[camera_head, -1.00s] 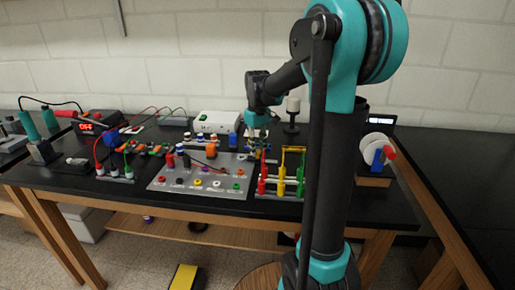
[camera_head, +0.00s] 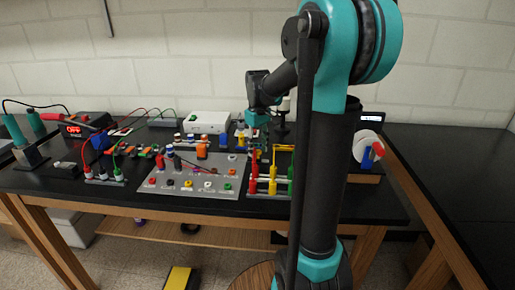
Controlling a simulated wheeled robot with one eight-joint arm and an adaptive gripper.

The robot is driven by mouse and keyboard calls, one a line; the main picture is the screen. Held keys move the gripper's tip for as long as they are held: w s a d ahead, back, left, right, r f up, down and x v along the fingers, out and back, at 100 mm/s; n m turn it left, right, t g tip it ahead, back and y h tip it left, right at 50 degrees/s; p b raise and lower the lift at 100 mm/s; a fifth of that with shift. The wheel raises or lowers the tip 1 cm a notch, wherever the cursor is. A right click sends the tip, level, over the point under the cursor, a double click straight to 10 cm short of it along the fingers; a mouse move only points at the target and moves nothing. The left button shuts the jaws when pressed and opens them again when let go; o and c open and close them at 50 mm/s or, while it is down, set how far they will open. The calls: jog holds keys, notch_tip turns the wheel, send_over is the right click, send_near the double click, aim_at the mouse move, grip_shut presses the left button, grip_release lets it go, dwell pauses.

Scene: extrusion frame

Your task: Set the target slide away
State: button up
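My gripper (camera_head: 257,124) is small and far off in the head view. It hangs fingers-down over the back of the black bench, behind the rack of red, yellow and green probes. Its fingers are too small and partly hidden to tell whether they are open or hold anything. No slide can be made out clearly. Small coloured parts stand below and left of the gripper, among them a blue block (camera_head: 223,140) and an orange block (camera_head: 202,152). My arm hides part of the bench to the right.
A grey panel (camera_head: 215,188) with coloured sockets lies at the front centre. The probe rack (camera_head: 272,180) stands right of it. A white box (camera_head: 207,122) is behind. A white spool (camera_head: 367,148) stands right of my arm. Bare black bench (camera_head: 380,205) lies at the front right.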

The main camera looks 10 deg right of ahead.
aim_at(258, 150)
jog(key=shift+r, duration=0.1)
notch_tip(258, 150, up, 12)
dwell(0.6)
